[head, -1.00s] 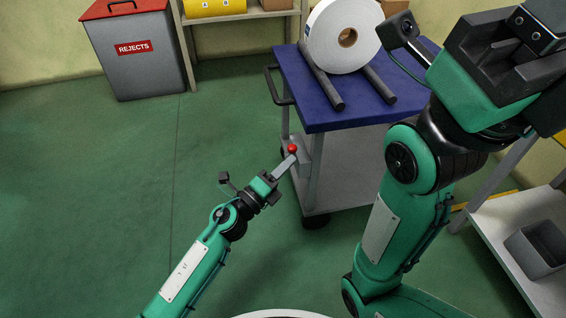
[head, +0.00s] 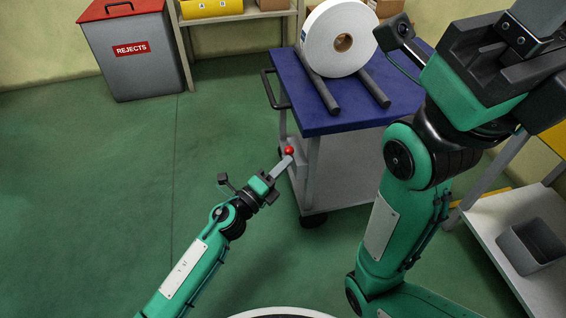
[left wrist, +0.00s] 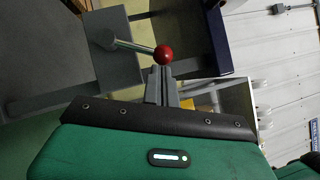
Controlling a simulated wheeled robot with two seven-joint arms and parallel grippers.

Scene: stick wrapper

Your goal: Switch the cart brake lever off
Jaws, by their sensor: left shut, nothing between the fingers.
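The cart brake lever has a red ball knob (head: 289,150) and sits low at the near left corner of the cart (head: 335,165). In the left wrist view the red knob (left wrist: 164,55) ends a thin metal rod (left wrist: 133,45) that runs left to a grey round mount. My left gripper (head: 285,163) is shut and empty, its grey fingers pointing at the knob. In the left wrist view the fingertips (left wrist: 161,72) overlap the knob's lower edge; I cannot tell whether they touch it. My right gripper (head: 500,50) is raised at the upper right, its fingertips unclear.
A white roll (head: 318,40) rests on two dark rails on the cart's blue top (head: 300,95). A black handle (head: 270,90) juts from its left side. A grey rejects bin (head: 140,75) stands at the back left. A shelf with a grey tub (head: 530,245) is at right. The left floor is clear.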

